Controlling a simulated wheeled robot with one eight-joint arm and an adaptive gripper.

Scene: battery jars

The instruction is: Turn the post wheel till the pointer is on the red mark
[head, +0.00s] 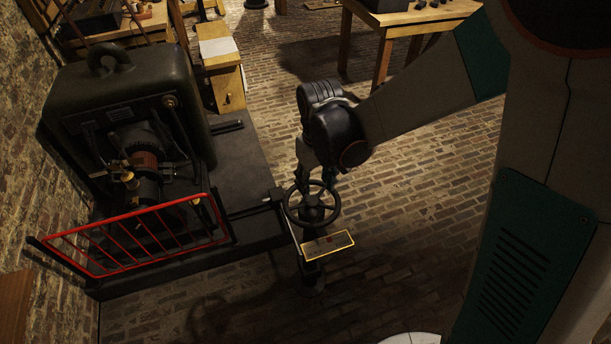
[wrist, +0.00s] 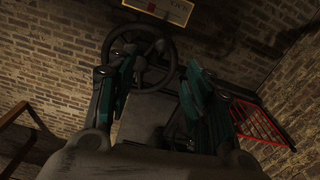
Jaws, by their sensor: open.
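The dark spoked post wheel (head: 313,212) stands on a short post near the middle of the head view. A pale, yellow-edged scale plate (head: 342,243) sits on its near side. A small red mark (wrist: 151,7) shows on the plate in the wrist view. The pointer is too small and dark to make out. My gripper (head: 316,184) is at the wheel's far side, fingers pointing down at the rim. In the wrist view the teal fingers are apart, with the wheel (wrist: 147,48) ahead of and partly behind them. Contact with the rim cannot be told.
A large dark machine (head: 120,95) stands on a plinth to the left, with a red railing (head: 140,240) in front. A rod runs from the plinth towards the post. Wooden tables (head: 385,35) stand behind. Brick floor (head: 430,240) right of the wheel is clear.

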